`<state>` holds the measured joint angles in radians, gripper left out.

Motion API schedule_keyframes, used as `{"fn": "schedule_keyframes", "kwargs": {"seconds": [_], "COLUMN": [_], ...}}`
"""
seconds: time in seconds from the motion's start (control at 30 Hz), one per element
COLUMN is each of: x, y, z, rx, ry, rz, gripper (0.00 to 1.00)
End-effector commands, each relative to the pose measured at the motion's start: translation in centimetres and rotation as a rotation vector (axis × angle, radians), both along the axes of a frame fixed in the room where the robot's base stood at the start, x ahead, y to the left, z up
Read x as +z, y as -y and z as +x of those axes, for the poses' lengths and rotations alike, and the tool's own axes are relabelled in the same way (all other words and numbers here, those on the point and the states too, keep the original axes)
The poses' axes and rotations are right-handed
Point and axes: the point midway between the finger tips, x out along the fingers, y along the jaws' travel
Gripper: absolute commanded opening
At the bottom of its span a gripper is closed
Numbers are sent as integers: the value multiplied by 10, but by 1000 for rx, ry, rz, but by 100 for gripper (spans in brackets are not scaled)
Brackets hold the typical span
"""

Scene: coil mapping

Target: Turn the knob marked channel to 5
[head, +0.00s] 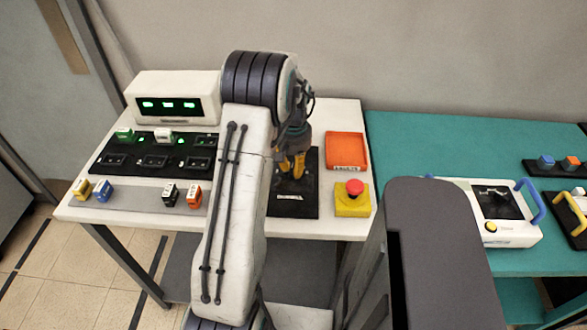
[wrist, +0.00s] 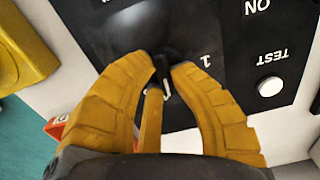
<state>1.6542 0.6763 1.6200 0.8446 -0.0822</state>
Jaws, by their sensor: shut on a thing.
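My gripper (head: 292,165) points down over a black panel (head: 311,190) on the white table, right of my arm. A printed "1" shows just right of the knob; no other number is visible. The word "channel" is not in sight. The pointer's exact setting cannot be told.
The panel also bears the words ON and TEST and a white round button (wrist: 270,87). A red-topped yellow emergency button (head: 353,197) and an orange tray (head: 346,151) stand right of the panel. A black socket board (head: 133,161) with plugs lies at left.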

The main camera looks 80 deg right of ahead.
Motion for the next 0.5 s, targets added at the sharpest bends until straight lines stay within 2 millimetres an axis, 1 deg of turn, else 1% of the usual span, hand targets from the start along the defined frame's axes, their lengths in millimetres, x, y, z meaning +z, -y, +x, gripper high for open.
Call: {"fn": "schedule_keyframes", "kwargs": {"seconds": [0.2,0.5], "x": [-2,-2], "y": [-2,-3], "z": [-1,-1], "rx": [-207,-462], "ry": [0,0], "rz": [3,3], "gripper": [0,0]}}
